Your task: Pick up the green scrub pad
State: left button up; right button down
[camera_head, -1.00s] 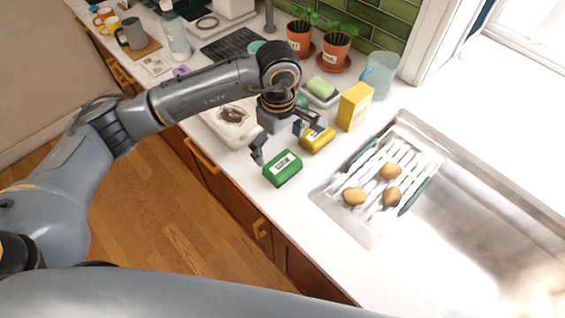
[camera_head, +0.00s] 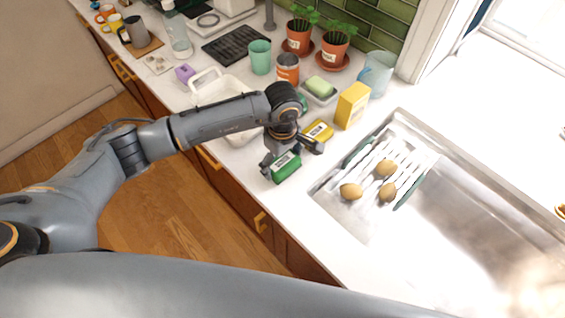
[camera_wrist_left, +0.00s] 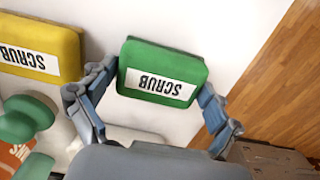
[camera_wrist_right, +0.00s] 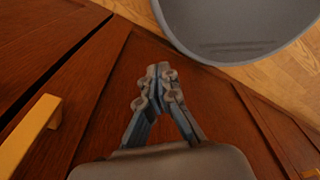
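The green scrub pad (camera_head: 284,166) lies on the white counter near its front edge, left of the sink, with a white SCRUB label. My left gripper (camera_head: 292,159) is over it and partly hides it in the head view. In the left wrist view the fingers of my left gripper (camera_wrist_left: 158,82) are spread on either side of the green scrub pad (camera_wrist_left: 165,58). The left finger looks very close to its side; contact is unclear. My right gripper (camera_wrist_right: 159,85) has its fingertips together, empty, in front of brown cabinet fronts.
A yellow scrub pad (camera_head: 319,131) lies close beside the green one, with a yellow box (camera_head: 352,106) behind. A white basket (camera_head: 204,92) stands to the left. The sink (camera_head: 440,235) with a rack of potatoes is at right. Counter right of the green pad is clear.

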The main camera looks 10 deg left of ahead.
pick_arm(q)
jog(key=c, duration=0.4)
